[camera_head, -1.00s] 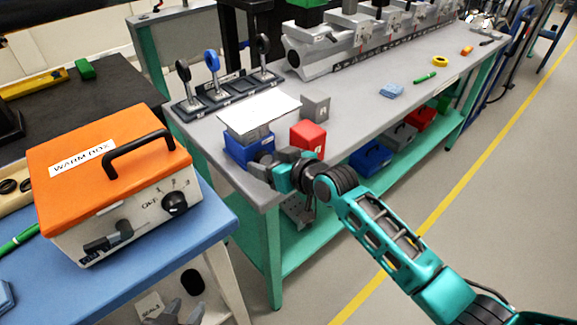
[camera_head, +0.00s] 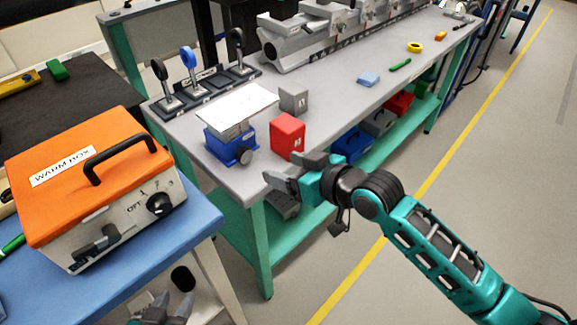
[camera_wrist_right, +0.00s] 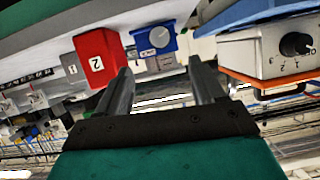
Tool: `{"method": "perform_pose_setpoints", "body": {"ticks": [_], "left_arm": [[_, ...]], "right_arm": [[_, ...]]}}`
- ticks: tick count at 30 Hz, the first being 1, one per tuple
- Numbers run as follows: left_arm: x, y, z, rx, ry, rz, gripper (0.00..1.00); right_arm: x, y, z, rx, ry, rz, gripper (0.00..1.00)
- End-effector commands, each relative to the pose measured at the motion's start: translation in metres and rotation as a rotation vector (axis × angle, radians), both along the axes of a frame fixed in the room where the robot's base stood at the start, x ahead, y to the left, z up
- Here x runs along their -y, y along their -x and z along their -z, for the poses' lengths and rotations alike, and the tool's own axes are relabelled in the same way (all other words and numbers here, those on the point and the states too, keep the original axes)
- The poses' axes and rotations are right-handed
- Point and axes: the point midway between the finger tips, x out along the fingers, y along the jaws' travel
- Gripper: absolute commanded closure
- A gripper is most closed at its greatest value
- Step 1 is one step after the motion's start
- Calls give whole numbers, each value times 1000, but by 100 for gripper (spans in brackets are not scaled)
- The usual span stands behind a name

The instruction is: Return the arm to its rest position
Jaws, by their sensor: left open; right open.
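My right arm comes in from the lower right in the head view. Its gripper (camera_head: 290,178) is open and empty, beside the front corner of the grey bench (camera_head: 335,100), near the red block (camera_head: 288,135) and the blue lab jack (camera_head: 230,147). In the right wrist view the two fingers of this gripper (camera_wrist_right: 160,85) stand apart with nothing between them. The red block marked 2 (camera_wrist_right: 97,58) and the jack's blue body and knob (camera_wrist_right: 157,36) lie beyond the fingertips. My left gripper (camera_head: 160,312) shows at the bottom edge of the head view, partly cut off, open.
An orange-topped warm box (camera_head: 90,190) sits on the blue table (camera_head: 190,225) at left. A grey block (camera_head: 293,99) stands behind the red one. A green lower shelf (camera_head: 310,215) holds several bins. The floor (camera_head: 500,190) at right is clear.

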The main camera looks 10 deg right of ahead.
Motion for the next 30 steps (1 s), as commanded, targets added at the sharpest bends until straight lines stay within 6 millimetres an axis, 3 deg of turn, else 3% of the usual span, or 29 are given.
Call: {"method": "perform_pose_setpoints", "body": {"ticks": [10,14,20,24,30], "left_arm": [[-1,1,1,-3,-1,-1,57],[-1,2,2,-5,-1,0,57],[-1,3,2,-7,-1,0,57],[-1,3,2,-8,-2,0,57],[-1,3,2,-8,-2,0,57]], "right_arm": [[0,0,1,-1,-1,3,32],[5,8,16,-14,-6,35,32],[33,50,75,-60,3,181,32],[61,95,118,-100,55,292,32],[92,150,156,-146,137,386,32]]}}
